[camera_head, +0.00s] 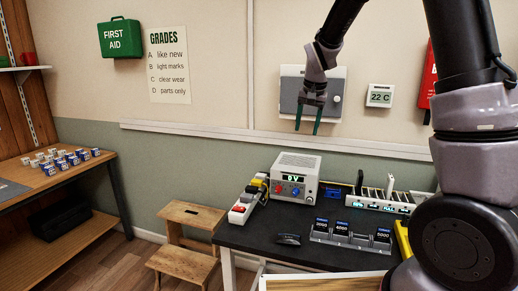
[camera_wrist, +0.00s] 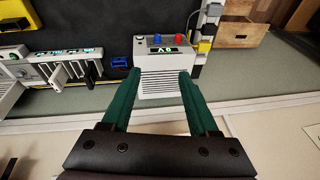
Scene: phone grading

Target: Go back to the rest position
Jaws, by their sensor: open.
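My gripper (camera_head: 308,119) hangs in front of the wall in the head view, above the dark workbench and a little above the power supply. Its two green fingers are spread apart with nothing between them. In the wrist view my gripper (camera_wrist: 157,80) is open, and the power supply lies beyond the fingertips, apart from them. The power supply (camera_head: 296,177) is a white box with a display reading about 0 V and red and blue knobs. My arm's upper links cover the right side of the head view.
The dark workbench (camera_head: 254,234) bears a power strip (camera_head: 243,207), a slotted rack (camera_head: 378,203) and a block of labelled units (camera_head: 350,236). A wooden step stool (camera_head: 184,262) stands left of it. A grey wall box (camera_head: 292,96) is behind my gripper.

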